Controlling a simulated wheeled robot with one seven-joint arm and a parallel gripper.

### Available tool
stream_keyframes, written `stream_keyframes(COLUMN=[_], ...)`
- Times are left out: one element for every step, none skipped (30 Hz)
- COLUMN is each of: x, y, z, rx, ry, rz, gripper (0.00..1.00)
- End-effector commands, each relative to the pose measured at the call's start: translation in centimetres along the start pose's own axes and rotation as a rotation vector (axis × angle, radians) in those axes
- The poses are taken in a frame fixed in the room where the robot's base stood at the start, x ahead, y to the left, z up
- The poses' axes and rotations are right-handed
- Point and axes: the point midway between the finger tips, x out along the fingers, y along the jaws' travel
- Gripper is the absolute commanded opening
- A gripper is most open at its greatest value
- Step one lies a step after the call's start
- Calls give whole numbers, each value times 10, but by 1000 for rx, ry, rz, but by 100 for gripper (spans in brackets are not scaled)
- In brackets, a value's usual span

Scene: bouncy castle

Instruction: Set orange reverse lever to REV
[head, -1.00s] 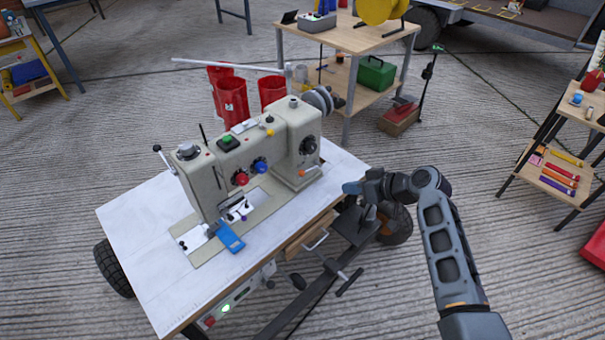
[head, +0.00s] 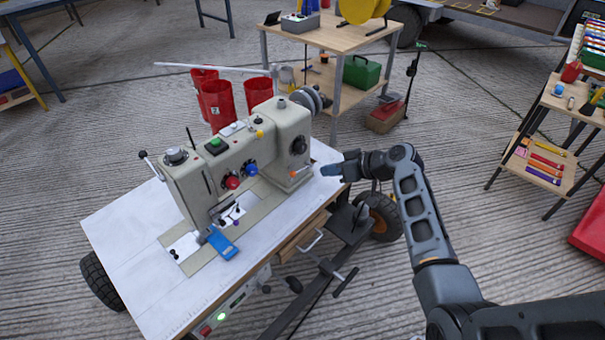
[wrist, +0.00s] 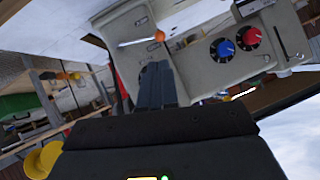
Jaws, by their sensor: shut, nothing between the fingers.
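The orange-tipped lever (head: 294,174) sits low on the right-hand column of the beige sewing machine (head: 180,195). In the wrist view its orange ball (wrist: 159,35) ends a thin pale rod that slants across the machine face. My gripper (head: 325,170) is right of the lever in the head view, apart from it, and points at the machine. In the wrist view my gripper's closed dark fingers (wrist: 155,66) lie just below the orange ball, with nothing between them. I cannot read any REV marking.
A red dial (head: 233,183) and a blue dial (head: 252,169) are on the machine's front. The machine stands on a white-topped table (head: 120,245). Red bins (head: 218,105) and a wooden shelf unit (head: 345,45) stand behind.

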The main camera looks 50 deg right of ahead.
Motion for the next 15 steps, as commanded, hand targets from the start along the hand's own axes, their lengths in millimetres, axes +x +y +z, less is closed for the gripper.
stream_keyframes(x=[12,18,26,32,38,46,52,58,65,70,75,81,85,89,93], y=[0,0,0,0,0,0,0,0,0,0,0,0,0,0,0], z=[0,0,1,0,0,1,1,0,1,1,0,0,1,0,0], rx=[-1,-2,-1,-1,-1,-1,-2,-2,-2,-2,-2,-1,0,0,0], ry=[-1,-1,-1,0,-1,-1,-1,-1,-1,-2,-1,0,-1,-1,0], rz=[-3,-3,-3,-2,-2,-1,-2,-3,-2,-2,-1,-1,-1,-1,-1], gripper=[0,0,0,0,0,0,0,0,0,0,0,0,0,0,0])
